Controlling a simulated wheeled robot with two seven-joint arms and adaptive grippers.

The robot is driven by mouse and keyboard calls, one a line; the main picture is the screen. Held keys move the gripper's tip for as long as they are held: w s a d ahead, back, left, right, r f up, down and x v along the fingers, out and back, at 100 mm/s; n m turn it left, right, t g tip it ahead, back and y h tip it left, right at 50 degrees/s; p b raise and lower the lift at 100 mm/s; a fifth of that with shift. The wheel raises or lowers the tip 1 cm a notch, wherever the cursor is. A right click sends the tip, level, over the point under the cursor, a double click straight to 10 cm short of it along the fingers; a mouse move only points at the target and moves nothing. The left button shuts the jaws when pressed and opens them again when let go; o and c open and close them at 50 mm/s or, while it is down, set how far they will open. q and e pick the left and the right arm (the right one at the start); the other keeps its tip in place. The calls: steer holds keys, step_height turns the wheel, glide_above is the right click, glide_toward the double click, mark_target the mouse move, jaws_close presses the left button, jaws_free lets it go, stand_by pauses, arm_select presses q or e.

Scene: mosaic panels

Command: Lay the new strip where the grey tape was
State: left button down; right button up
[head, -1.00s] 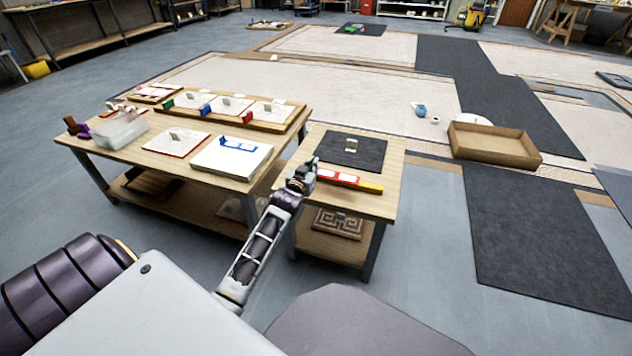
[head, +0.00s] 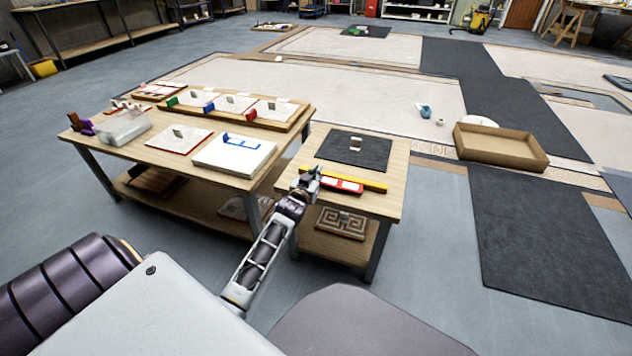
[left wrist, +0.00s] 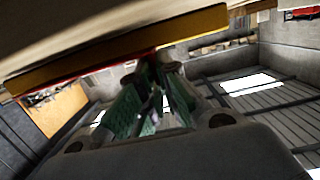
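My left gripper (head: 311,181) is at the front left of the small table (head: 395,197). The red bar is in front of a long yellow bar (head: 372,185) along the table's front edge. In the left wrist view the yellow bar (left wrist: 120,52) crosses above the green-padded fingers (left wrist: 152,100), with a thin red edge beside the fingertips. The grip itself is unclear there. I cannot identify the new strip or the grey tape for sure. My right gripper is not in view.
A dark mat (head: 333,150) with a small upright pale piece (head: 355,143) covers the back of the small table. The larger table (head: 190,187) at left holds white panels, a white slab with a blue bracket (head: 238,150) and a clear bin (head: 124,127). An open box (head: 502,149) stands on the floor.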

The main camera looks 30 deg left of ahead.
arm_select(q)
steer(key=shift+f+b, duration=0.3)
steer(key=shift+f, duration=0.7)
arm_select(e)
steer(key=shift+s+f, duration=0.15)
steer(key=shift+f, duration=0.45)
arm_select(q)
steer(key=shift+f, duration=0.15)
steer(key=c, duration=1.6)
jaws_free()
steer(key=shift+c, duration=0.2)
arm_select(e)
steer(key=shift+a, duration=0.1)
arm_select(q)
steer(key=shift+s, duration=0.1)
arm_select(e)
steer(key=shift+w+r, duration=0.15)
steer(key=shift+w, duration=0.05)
